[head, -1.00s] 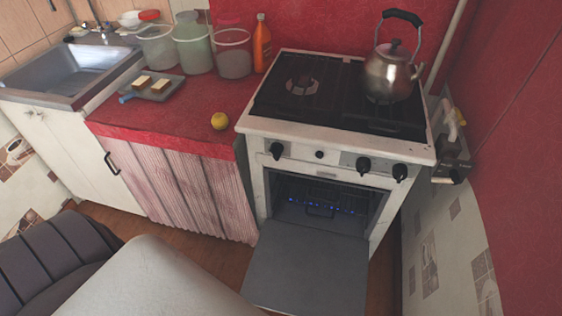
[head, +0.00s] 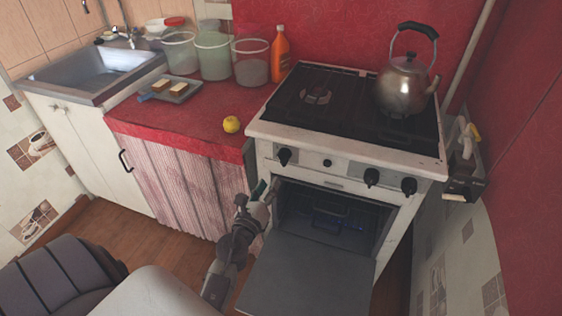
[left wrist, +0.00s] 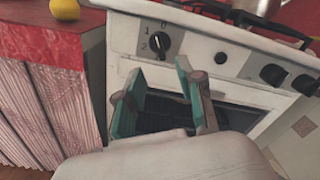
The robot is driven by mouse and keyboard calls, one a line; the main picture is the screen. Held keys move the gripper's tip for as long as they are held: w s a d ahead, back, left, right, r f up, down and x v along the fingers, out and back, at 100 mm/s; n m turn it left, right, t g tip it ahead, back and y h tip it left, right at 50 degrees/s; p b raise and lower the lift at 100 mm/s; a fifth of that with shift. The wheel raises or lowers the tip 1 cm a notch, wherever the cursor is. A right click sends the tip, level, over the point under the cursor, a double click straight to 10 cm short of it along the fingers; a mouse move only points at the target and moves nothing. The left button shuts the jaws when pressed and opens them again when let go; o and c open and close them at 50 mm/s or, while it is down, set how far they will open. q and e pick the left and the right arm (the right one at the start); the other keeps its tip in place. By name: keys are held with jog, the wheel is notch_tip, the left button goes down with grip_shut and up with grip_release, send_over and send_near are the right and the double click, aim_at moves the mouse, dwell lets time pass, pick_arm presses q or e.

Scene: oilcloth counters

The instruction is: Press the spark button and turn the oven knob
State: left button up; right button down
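The stove (head: 300,130) has its oven door (head: 305,280) hanging open. A black knob (head: 285,156) sits at the left of the front panel; in the left wrist view this knob (left wrist: 160,43) has the marks 0, 1 and 2 around it. A small dark round button (head: 327,163) is just right of it and also shows in the left wrist view (left wrist: 220,58). My left gripper (head: 267,187) is at the oven's upper left, below the left knob and apart from it. Its teal fingers are spread and empty in the left wrist view (left wrist: 158,68). My right gripper is out of view.
Two more knobs (head: 371,177) (head: 409,186) are on the right of the panel. A kettle (head: 403,85) stands on the hob. A yellow fruit (head: 231,124) lies on the red counter (head: 190,116). The lowered door takes up the floor space before the oven.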

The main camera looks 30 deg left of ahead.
aim_at(281, 163)
pick_arm(q)
jog(key=x, duration=1)
jog(key=shift+w+a, duration=0.15)
jog(key=shift+w, duration=0.15)
grip_shut()
